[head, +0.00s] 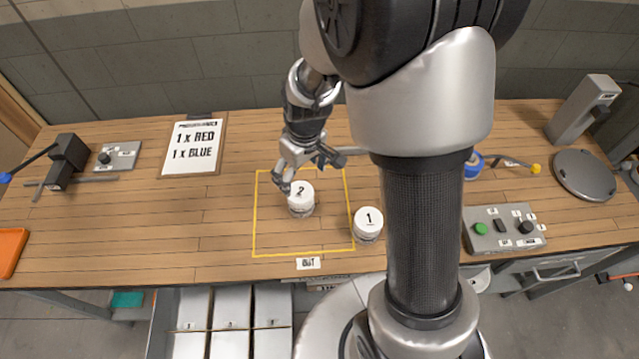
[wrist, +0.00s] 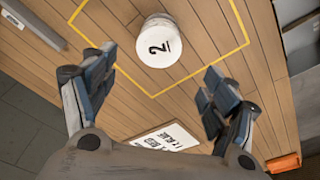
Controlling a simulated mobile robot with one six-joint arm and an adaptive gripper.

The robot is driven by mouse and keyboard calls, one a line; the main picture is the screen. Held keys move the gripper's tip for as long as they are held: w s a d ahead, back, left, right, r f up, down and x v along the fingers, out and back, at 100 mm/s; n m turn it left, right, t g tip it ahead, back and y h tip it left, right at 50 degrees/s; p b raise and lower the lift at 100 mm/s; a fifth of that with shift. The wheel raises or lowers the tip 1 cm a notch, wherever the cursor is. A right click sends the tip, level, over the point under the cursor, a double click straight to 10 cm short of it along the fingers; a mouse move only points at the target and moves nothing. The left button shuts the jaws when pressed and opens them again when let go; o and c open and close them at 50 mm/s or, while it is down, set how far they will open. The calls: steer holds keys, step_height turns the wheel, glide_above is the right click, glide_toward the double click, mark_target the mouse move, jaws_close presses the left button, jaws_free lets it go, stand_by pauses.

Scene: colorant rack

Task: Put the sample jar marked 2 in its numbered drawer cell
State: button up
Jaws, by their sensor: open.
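The sample jar marked 2 (head: 301,199) has a white lid and stands upright on the wooden bench, inside the yellow outlined square. It also shows in the wrist view (wrist: 159,41), beyond and between my fingertips. My gripper (head: 305,180) is open and empty, just behind and above this jar; it also shows in the wrist view (wrist: 150,85). The open drawer (head: 222,322) below the bench's front edge has several pale cells with small labels; one label seems to read 1, the others are hard to read.
The jar marked 1 (head: 368,224) stands just right of the yellow square. A clipboard (head: 194,146) reads 1 x RED, 1 x BLUE. A button box (head: 503,228) and a round grey plate (head: 584,175) are at the right. An orange tray (head: 11,250) lies at the left edge.

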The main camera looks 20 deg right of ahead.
steer(key=s+r+m+t, duration=0.3)
steer(key=s+r, duration=1.6)
steer(key=r, duration=0.1)
steer(key=shift+s+r+m+h, duration=0.15)
steer(key=shift+m+h, duration=0.15)
steer(key=shift+m, duration=0.1)
steer(key=shift+o, duration=0.3)
steer(key=shift+s, duration=0.3)
steer(key=shift+o, duration=0.2)
steer(key=w+f+g, duration=0.2)
steer(key=w+f, duration=0.1)
steer(key=w, duration=0.8)
steer(key=shift+p, duration=0.4)
steer(key=g, duration=0.3)
glide_above(301, 189)
step_height(301, 189, down, 14)
steer(key=f, duration=0.1)
steer(key=shift+n, duration=0.4)
step_height(301, 189, down, 11)
steer(key=shift+f+b, duration=0.2)
steer(key=shift+b, duration=0.85)
steer(key=shift+s+a+f+b, duration=0.2)
steer(key=shift+f+b, duration=0.25)
steer(key=shift+f, duration=1.1)
steer(key=shift+s+a+f+b, duration=0.15)
steer(key=shift+f+b, duration=0.3)
steer(key=shift+f, duration=1.05)
steer(key=shift+d+r, duration=0.1)
steer(key=c, duration=1.4)
steer(key=shift+r, duration=0.1)
